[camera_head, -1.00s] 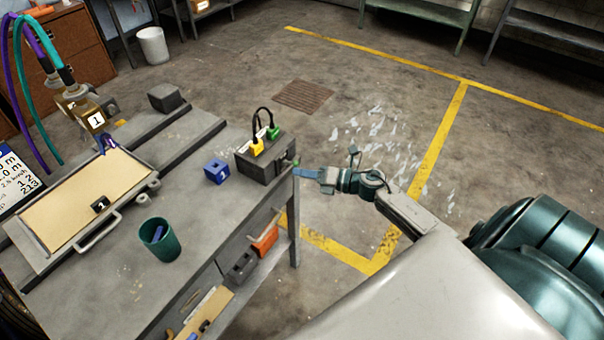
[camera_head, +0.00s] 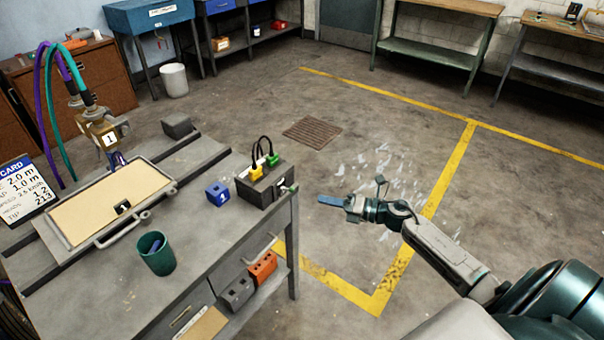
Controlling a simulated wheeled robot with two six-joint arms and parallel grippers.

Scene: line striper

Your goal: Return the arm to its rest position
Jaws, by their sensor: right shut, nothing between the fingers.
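My right gripper (camera_head: 330,200) is shut and empty, its blue fingers together, pointing left. It is in the open air to the right of the workbench (camera_head: 215,237), apart from it, with floor behind it. The right arm reaches in from the lower right, bent at the wrist. My left gripper does not show in the head view.
On the bench stand a dark box with yellow and green plugs (camera_head: 265,182), a blue cube (camera_head: 217,193), a green cup (camera_head: 157,254) and a framed tan panel (camera_head: 110,203). Yellow-lined floor (camera_head: 450,170) to the right is free.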

